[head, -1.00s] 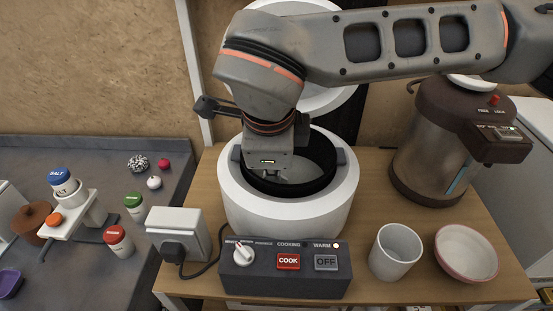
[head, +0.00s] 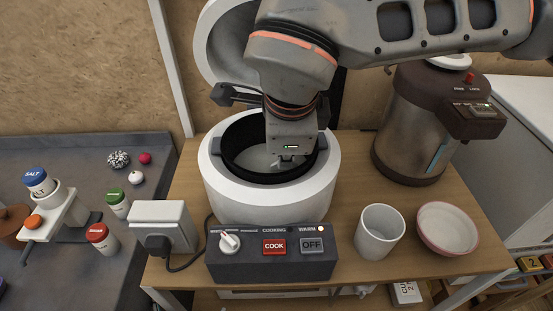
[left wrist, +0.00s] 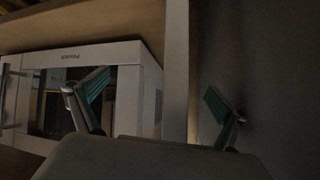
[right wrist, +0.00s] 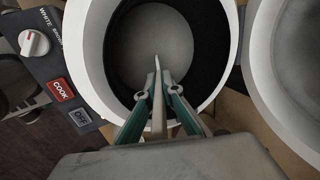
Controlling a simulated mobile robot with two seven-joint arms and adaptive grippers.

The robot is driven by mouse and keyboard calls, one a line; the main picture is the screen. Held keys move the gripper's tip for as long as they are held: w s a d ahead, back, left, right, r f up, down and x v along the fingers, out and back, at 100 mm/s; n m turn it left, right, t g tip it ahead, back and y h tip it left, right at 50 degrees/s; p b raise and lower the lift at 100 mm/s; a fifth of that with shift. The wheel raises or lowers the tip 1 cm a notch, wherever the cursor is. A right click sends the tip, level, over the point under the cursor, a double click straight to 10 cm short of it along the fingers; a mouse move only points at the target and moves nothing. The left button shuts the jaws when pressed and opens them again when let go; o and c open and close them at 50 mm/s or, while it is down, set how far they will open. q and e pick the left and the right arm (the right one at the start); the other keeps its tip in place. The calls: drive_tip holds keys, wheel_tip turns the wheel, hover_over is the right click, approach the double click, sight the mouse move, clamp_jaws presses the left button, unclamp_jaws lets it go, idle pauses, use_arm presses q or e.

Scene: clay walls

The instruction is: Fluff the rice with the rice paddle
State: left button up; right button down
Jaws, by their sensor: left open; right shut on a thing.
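The white rice cooker (head: 222,193) stands on the wooden stand with its lid (head: 215,55) raised behind it. Pale rice (head: 250,160) shows at the bottom of its dark inner pot; it also shows in the right wrist view (right wrist: 150,45). My right gripper (right wrist: 158,92) is shut on the pale rice paddle (right wrist: 157,75), whose far end points into the pot. In the head view my right gripper (head: 288,160) is at the pot's opening, on its right side, and hides most of the paddle. My left gripper (left wrist: 158,103) is open and empty, low near a white appliance.
The control box (head: 270,262) with COOK and OFF buttons stands in front of the cooker. A white cup (head: 379,232), a bowl (head: 448,229) and a brown dispenser (head: 415,130) are to the right. Jars and a socket box (head: 160,222) are to the left.

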drive_tip(key=shift+w+d, duration=0.2)
drive_tip(key=shift+w, duration=0.05)
drive_tip(key=shift+a, duration=0.1)
